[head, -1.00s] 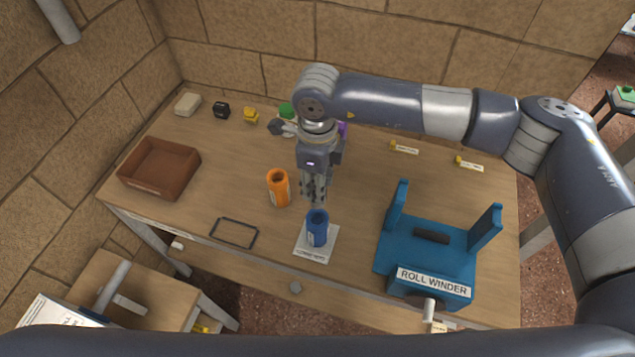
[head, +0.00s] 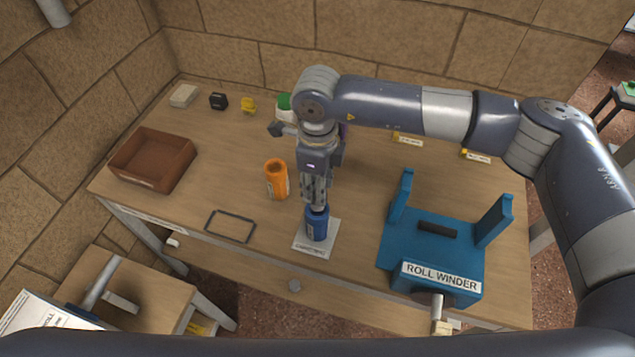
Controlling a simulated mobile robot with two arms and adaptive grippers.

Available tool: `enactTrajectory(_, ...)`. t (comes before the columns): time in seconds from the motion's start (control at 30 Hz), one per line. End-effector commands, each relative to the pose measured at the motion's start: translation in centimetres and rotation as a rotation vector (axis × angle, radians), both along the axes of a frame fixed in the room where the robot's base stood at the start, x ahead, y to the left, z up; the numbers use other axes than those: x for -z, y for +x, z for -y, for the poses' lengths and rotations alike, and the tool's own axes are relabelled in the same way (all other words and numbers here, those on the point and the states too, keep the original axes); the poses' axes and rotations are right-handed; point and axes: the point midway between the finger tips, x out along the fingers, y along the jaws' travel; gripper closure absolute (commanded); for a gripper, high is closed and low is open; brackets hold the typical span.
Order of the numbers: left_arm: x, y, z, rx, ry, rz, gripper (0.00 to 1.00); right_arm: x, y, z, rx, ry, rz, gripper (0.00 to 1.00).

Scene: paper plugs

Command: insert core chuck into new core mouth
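A blue upright roll (head: 317,230) stands on a white labelled pad (head: 313,246) near the table's front middle. Its top mouth is mostly hidden by my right gripper (head: 316,203), which points straight down with its fingertips at the roll's top. The fingers look close together, but I cannot make out whether they hold a core chuck or how far anything reaches into the mouth. An orange upright roll (head: 276,180) with a dark open mouth stands to the left, apart from the gripper. My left gripper is not in view.
A blue roll winder (head: 428,255) with two uprights stands at the right front. A brown tray (head: 152,160) is at left, and a thin dark frame (head: 231,227) lies at the front edge. Several small items, including a yellow one (head: 248,106), line the back.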

Motion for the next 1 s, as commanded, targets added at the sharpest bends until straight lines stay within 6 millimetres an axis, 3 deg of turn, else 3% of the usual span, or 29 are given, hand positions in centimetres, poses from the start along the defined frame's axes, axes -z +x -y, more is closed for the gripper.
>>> enactTrajectory(1.0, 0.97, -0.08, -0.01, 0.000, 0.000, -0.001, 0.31, 0.02, -0.04, 0.00, 0.000, 0.000, 0.000, 1.00)
